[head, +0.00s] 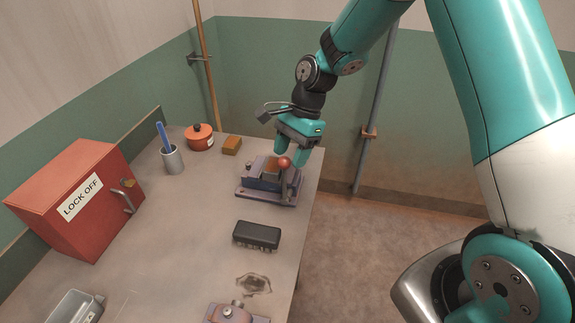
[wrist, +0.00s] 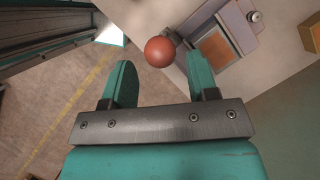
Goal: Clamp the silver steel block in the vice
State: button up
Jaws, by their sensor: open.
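The vice (head: 256,183) stands on the far right part of the bench, with a blue-grey body on a purple-grey base. It also shows in the wrist view (wrist: 235,22). A square brownish-topped piece (wrist: 215,48) sits in it; I cannot tell if this is the silver steel block. No plainly silver block shows elsewhere. A red ball knob (head: 284,162) tops a lever at the vice's near right side. My gripper (head: 292,156) is open and empty, above the vice. In the wrist view the knob (wrist: 159,51) appears between and just beyond the fingertips.
A black box (head: 257,234) lies nearer on the bench, with a dark stain and a second fixture (head: 232,314) beyond it towards me.

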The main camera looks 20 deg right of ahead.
aim_at(285, 170)
jog(key=x, duration=0.5)
jog(key=shift+p, duration=0.35)
